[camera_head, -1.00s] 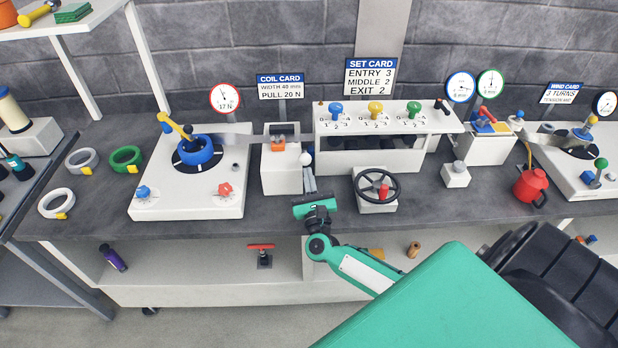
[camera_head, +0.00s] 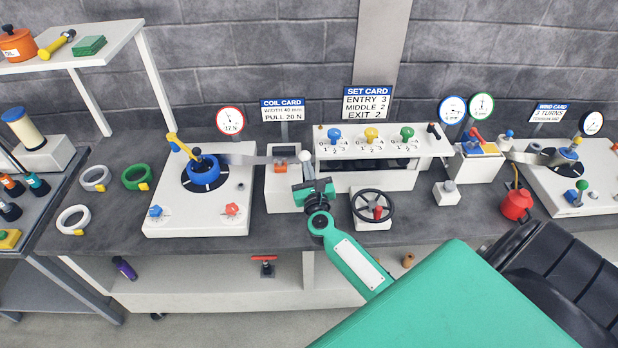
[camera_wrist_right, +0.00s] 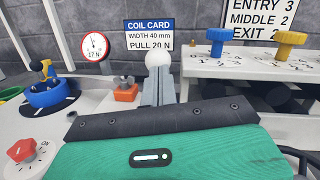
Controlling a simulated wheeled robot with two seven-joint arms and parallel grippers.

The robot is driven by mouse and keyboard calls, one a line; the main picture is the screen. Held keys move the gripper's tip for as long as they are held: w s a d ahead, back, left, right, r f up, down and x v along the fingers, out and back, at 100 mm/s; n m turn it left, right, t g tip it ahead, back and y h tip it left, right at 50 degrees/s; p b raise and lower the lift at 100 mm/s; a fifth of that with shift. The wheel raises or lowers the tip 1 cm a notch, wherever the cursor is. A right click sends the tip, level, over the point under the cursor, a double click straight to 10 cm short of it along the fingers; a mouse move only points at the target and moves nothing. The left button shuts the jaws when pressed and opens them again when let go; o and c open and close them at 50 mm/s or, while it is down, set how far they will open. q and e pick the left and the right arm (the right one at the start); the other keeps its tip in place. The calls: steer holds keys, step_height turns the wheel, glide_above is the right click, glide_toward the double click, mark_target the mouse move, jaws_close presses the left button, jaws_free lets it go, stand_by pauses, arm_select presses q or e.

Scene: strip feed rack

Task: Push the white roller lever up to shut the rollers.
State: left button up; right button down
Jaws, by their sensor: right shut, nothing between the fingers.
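The white roller lever's round knob (camera_head: 305,156) is at the right side of the small white block with the orange clamp (camera_head: 280,167). In the right wrist view the knob (camera_wrist_right: 157,58) shows just beyond my fingertips. My right gripper (camera_head: 308,171) is shut and empty, with its grey fingers directed at the knob from the front. The fingers (camera_wrist_right: 157,82) also show in the right wrist view, side by side. I cannot tell whether they touch the knob. The lever's stem is hidden behind the fingers. My left gripper is not in view.
The white roller stand (camera_head: 375,179) with blue, yellow and green knobs is right of the lever. A black handwheel (camera_head: 357,200) is close to the right of my gripper. The coil turntable base (camera_head: 243,208) is to the left.

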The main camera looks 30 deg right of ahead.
mark_target(308, 154)
steer(key=w+d+r, duration=0.2)
steer(key=w, duration=0.1)
steer(key=shift+w+r, duration=0.2)
steer(key=shift+r, duration=0.1)
steer(key=shift+w+d+r, duration=0.3)
steer(key=shift+w+d, duration=0.05)
steer(key=shift+w, duration=0.2)
steer(key=shift+w+d+r, duration=0.25)
steer(key=shift+w+d, duration=0.05)
steer(key=shift+w, duration=0.2)
